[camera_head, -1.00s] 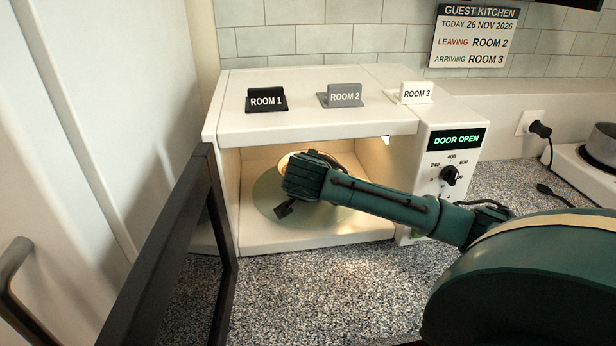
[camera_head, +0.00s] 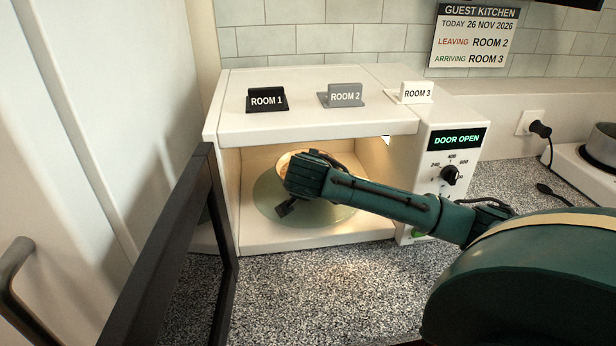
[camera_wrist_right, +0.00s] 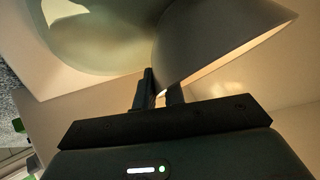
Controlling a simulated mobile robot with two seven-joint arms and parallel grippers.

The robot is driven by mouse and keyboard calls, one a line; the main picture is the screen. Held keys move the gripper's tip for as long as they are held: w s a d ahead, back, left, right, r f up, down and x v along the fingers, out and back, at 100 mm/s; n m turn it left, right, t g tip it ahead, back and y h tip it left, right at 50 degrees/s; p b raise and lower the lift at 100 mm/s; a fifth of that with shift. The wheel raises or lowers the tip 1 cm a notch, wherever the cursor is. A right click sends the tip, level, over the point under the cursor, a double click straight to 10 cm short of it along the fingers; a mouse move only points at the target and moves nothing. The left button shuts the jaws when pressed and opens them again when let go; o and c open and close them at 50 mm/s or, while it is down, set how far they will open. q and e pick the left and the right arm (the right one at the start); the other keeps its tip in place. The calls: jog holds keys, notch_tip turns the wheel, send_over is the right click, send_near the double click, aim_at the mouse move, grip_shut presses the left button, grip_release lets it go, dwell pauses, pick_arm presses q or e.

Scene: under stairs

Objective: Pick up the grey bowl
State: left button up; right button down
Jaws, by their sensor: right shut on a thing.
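My right gripper (camera_wrist_right: 161,92) is shut on the bowl's rim, one finger on each side of the wall. In the head view my right arm reaches into the open white microwave (camera_head: 318,127), and the wrist hides most of the bowl and the fingertips. The round glass turntable (camera_head: 268,205) lies under the hand; it also shows in the right wrist view (camera_wrist_right: 95,40). I cannot tell whether the bowl touches it. My left gripper is not in view.
The microwave's dark door (camera_head: 170,250) stands open at the left. Room signs stand on its top: black (camera_head: 266,100), grey (camera_head: 344,96) and white (camera_head: 416,93). A pot (camera_head: 602,143) stands at the far right. The speckled counter (camera_head: 320,285) in front is clear.

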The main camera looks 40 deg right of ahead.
jog(key=shift+r, duration=0.1)
dwell(0.6)
